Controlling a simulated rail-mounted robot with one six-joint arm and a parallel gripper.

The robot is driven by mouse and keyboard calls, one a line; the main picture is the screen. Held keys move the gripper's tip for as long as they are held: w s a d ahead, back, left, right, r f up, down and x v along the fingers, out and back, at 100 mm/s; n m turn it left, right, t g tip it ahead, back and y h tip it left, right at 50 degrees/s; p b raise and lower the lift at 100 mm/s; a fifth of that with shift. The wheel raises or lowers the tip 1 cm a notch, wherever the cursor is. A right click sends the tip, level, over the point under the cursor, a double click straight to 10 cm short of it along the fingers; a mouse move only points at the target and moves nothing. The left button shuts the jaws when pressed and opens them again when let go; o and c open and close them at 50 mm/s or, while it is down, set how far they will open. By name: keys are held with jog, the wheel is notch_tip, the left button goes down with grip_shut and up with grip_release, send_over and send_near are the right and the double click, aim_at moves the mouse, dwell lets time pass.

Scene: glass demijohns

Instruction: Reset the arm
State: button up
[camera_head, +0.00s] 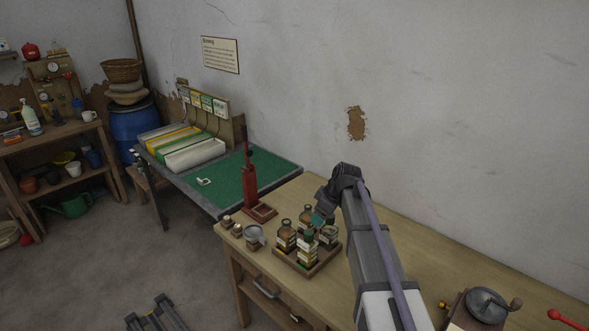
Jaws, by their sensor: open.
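My arm reaches in from the lower right over the wooden table (420,262). Several brown and clear bottles with pale labels, such as the front bottle (307,252), stand upright in a wooden tray (290,262). Nothing is clearly held between the jaws.
A red upright press (250,188) stands left of the tray. Small corks (227,222) and a grey cup (254,238) sit at the table's left edge. A grinder (484,306) is at the lower right. A green mat (240,178) and coloured bins (190,150) lie beyond.

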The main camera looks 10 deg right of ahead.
jog(key=s+a+f+m+g+h+b, duration=0.1)
jog(key=s+m, duration=0.4)
jog(key=s, duration=0.8)
jog(key=s+a+f+m+g+h+b, duration=0.1)
jog(key=s+m, duration=0.4)
jog(key=s, duration=0.9)
jog(key=shift+a+f+g+h, duration=0.4)
jog(key=shift+a+f+h, duration=0.25)
jog(key=shift+f+h, duration=0.15)
jog(key=shift+c, duration=0.2)
